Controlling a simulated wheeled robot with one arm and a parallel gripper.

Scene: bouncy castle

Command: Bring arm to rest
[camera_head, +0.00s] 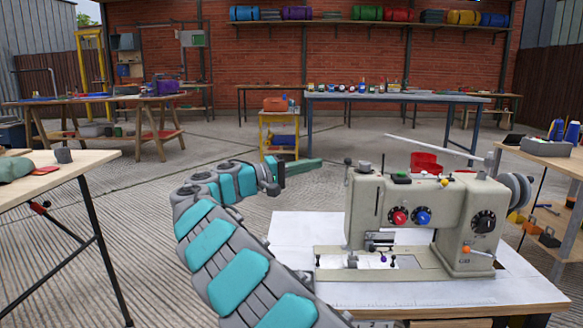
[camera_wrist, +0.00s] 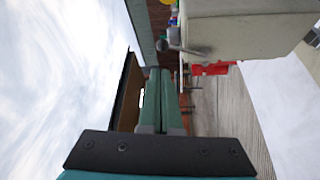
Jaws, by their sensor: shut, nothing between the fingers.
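My arm (camera_head: 225,255) rises from the bottom centre of the head view, with teal pads on grey links. It bends near its top, and my gripper (camera_head: 312,164) points right, level, above the sewing table. The green fingers are together and empty. They also show shut in the wrist view (camera_wrist: 163,80), with nothing between them. My gripper is left of the cream sewing machine (camera_head: 420,215) and appears apart from it. The machine also shows at the top right of the wrist view (camera_wrist: 235,28).
The machine stands on a white table (camera_head: 490,292). A workbench (camera_head: 60,175) is at left, and a wooden table (camera_head: 550,165) with thread spools is at right. A yellow cart (camera_head: 279,122) and a blue table (camera_head: 395,97) stand farther back. Open floor (camera_head: 150,225) lies left of my arm.

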